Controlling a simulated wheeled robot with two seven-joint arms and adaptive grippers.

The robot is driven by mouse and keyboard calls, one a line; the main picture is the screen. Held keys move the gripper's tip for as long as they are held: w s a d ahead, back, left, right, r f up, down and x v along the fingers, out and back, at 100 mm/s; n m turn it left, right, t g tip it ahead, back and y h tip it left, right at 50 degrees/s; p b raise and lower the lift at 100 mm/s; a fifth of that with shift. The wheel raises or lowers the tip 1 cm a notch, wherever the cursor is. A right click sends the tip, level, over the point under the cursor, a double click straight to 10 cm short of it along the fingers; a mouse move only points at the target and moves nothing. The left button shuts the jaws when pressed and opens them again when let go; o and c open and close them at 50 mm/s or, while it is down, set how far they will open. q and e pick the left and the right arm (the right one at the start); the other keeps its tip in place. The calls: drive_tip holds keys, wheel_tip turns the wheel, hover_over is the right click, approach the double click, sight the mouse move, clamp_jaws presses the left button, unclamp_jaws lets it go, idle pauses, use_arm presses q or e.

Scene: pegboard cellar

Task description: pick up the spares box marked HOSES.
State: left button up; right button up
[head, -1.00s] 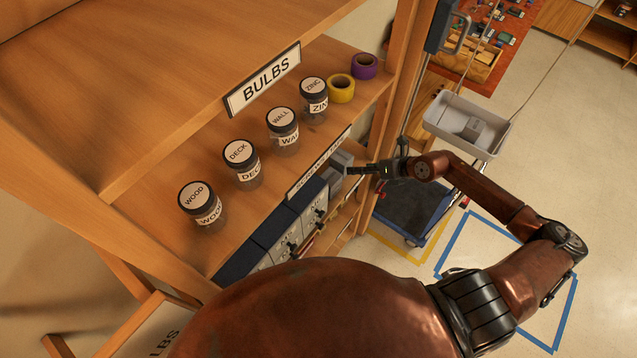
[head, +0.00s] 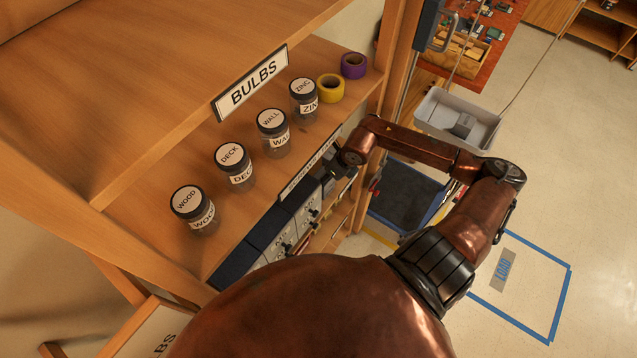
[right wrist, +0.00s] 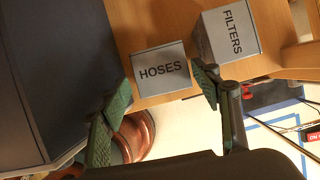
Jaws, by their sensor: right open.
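The grey box marked HOSES (right wrist: 161,72) sits on a wooden shelf, its label facing me in the right wrist view. My right gripper (right wrist: 160,92) is open, with one green-padded finger at each side of the box's near end in the picture; I cannot tell whether they touch it. In the head view my right gripper (head: 336,172) reaches in at the shelf below the jars, and its fingers are partly hidden. The HOSES box cannot be made out there. My left gripper is in neither view.
A grey box marked FILTERS (right wrist: 228,33) stands close on the right of the HOSES box. A large dark surface (right wrist: 55,75) fills the left of the wrist view. Labelled jars (head: 232,167) and tape rolls (head: 330,88) stand on the shelf above.

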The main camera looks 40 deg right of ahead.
drive_tip(key=shift+x, duration=0.9)
drive_tip(key=x, duration=0.1)
drive_tip(key=p+x, duration=0.1)
drive_tip(key=x, duration=0.1)
drive_tip(key=shift+s+d+f, duration=0.15)
drive_tip(key=shift+f, duration=0.6)
drive_tip(key=c, duration=1)
drive_tip(key=shift+r, duration=0.15)
